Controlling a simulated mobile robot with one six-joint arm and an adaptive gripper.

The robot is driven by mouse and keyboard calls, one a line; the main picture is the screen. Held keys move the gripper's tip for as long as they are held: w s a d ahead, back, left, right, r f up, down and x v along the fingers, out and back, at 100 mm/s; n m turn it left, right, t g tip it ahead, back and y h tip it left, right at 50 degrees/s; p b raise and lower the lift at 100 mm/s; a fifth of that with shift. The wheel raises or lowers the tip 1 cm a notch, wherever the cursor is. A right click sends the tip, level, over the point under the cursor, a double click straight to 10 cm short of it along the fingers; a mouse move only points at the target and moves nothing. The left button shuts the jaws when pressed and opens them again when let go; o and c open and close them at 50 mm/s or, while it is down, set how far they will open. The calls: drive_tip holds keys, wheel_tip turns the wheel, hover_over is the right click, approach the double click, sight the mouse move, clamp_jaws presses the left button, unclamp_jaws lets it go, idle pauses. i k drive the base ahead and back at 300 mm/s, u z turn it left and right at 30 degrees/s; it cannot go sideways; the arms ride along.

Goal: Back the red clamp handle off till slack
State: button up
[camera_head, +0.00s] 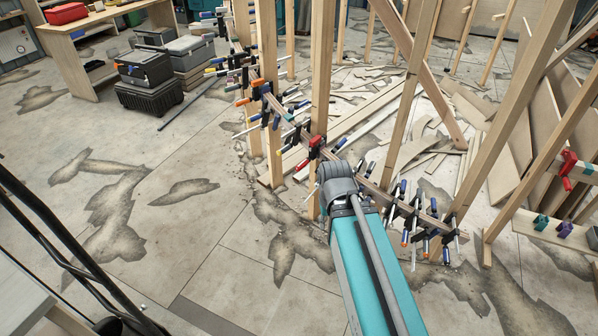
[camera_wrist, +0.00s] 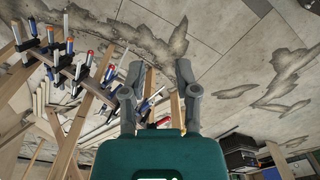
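Many clamps sit along the curved wooden stringer (camera_head: 376,190) in the head view. One red clamp (camera_head: 316,143) with a red handle (camera_head: 302,165) is on it, left of and beyond my arm's end. In the wrist view, several clamps hang on the stringer at left, and one shows a red handle (camera_wrist: 89,58); I cannot tell whether it is the same clamp. My gripper (camera_wrist: 158,70) is open, with nothing between its fingers, apart from the clamps. In the head view my arm's wrist hides the gripper and part of the stringer.
Upright wooden posts (camera_head: 320,85) stand close along the stringer. A workbench (camera_head: 88,27) and stacked toolboxes (camera_head: 146,68) stand at upper left. The cracked floor at left is mostly clear.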

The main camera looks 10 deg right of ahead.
sight(298, 167)
drive_tip(key=k, duration=1.3)
drive_tip(key=z, duration=0.3)
drive_tip(key=i, duration=1.7)
drive_tip(key=u, duration=0.4)
